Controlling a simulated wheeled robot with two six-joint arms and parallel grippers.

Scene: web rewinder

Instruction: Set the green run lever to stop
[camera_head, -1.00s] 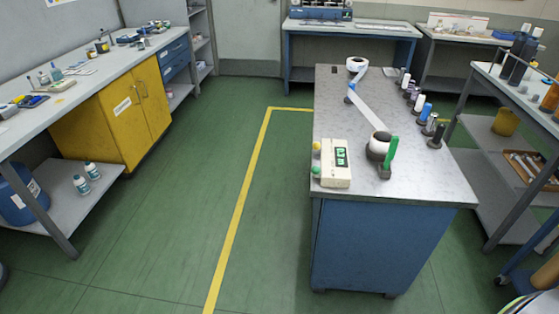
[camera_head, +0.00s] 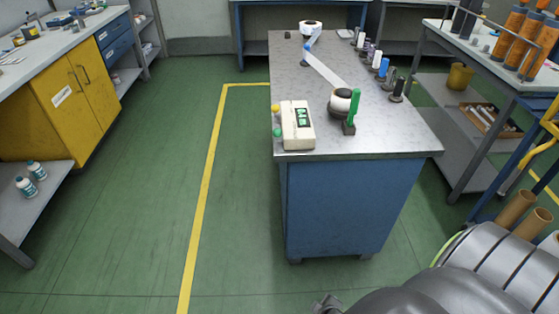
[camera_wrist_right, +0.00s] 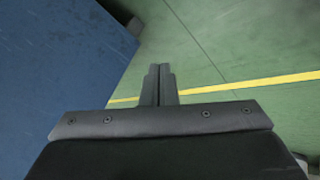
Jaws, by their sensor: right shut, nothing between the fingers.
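The green run lever (camera_head: 354,105) stands upright at the near right of the web rewinder, beside the dark and white roll (camera_head: 341,101) on the grey bench top. A cream control box (camera_head: 297,124) with green displays sits to its left, with a yellow and a green knob on its left side. In the right wrist view my right gripper (camera_wrist_right: 159,71) is shut and empty, low beside the blue bench side (camera_wrist_right: 60,60) and above the green floor. It is far from the lever. My left gripper is in neither view.
The blue bench (camera_head: 350,205) stands ahead with its grey top. Spools (camera_head: 383,68) line its right edge. A shelved cart (camera_head: 470,110) is at right, with cardboard tubes (camera_head: 517,206) at the lower right. Green floor left of the bench is clear, crossed by a yellow line (camera_head: 207,170).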

